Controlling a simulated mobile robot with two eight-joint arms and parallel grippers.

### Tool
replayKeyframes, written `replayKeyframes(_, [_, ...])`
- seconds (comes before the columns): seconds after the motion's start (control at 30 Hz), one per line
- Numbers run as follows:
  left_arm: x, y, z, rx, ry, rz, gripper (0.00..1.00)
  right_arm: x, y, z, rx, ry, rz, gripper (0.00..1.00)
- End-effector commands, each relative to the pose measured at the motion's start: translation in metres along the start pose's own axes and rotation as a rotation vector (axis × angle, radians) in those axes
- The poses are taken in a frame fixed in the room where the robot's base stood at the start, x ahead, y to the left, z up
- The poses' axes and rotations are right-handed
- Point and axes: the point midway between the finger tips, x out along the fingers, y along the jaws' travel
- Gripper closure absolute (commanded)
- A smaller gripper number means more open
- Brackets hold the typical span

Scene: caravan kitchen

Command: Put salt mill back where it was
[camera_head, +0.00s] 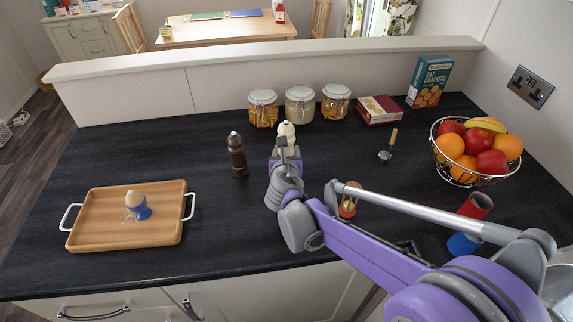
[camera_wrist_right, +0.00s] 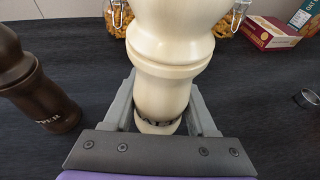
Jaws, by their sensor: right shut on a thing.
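The cream salt mill (camera_head: 287,131) stands upright in front of the glass jars, its lower part hidden behind my right gripper in the head view. My right gripper (camera_head: 285,155) is shut around it. In the right wrist view the salt mill (camera_wrist_right: 165,60) is between the two fingers of my right gripper (camera_wrist_right: 162,110). I cannot tell whether its base touches the counter. The dark brown pepper mill (camera_head: 237,155) stands to the left, apart from the gripper; it also shows in the right wrist view (camera_wrist_right: 35,90). My left gripper is not in view.
Behind are several glass jars (camera_head: 300,106), a red box (camera_head: 379,110) and a cracker box (camera_head: 429,81). A wire fruit bowl (camera_head: 474,180) stands right. A wooden tray (camera_head: 100,237) with an egg in a blue cup (camera_head: 138,206) lies left. Counter between tray and pepper mill is clear.

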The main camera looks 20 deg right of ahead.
Motion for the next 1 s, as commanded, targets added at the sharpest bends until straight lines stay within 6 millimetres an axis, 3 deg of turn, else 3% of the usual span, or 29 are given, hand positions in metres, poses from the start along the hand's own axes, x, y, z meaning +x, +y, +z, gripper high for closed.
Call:
replayKeyframes(0.3, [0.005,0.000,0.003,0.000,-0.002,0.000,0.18,0.014,0.000,-0.038,0.000,0.000,0.000,0.96])
replayKeyframes(0.7, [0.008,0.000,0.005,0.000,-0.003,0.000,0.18,0.016,0.000,-0.044,0.000,0.000,0.000,0.96])
replayKeyframes(0.73, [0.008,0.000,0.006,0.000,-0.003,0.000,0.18,0.016,0.000,-0.044,0.000,0.000,0.000,0.41])
replayKeyframes(0.9, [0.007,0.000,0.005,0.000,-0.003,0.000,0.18,0.016,0.000,-0.043,0.000,0.000,0.000,0.13])
replayKeyframes(1.0, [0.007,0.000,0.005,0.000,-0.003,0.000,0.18,0.016,0.000,-0.043,0.000,0.000,0.000,0.13])
